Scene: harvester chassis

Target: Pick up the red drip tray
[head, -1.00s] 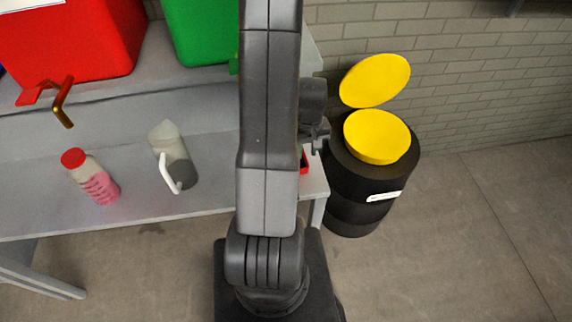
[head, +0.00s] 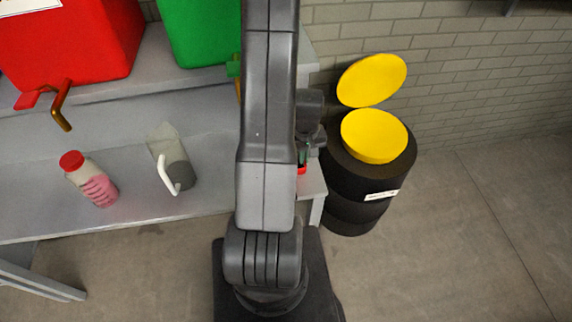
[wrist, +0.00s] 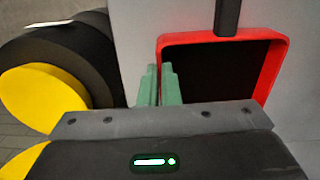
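The red drip tray (wrist: 266,75) shows in the wrist view as a square red rim around a dark inside, at upper right. In the head view only a small red piece of the tray (head: 302,170) shows beside my arm, on the right end of the grey bench. My gripper (wrist: 161,68) has its two green fingers close together at the tray's left rim, one on the outer side and one on the inner side. The gap between them is narrow, and I cannot tell whether they press on the rim. My arm hides most of the tray in the head view.
A black bin with a yellow top (head: 374,136) stands right of the bench (head: 225,205). A red-capped bottle (head: 90,180) and a white-handled jug (head: 178,168) stand on the bench left of my arm. Red (head: 75,45) and green (head: 200,30) containers stand behind.

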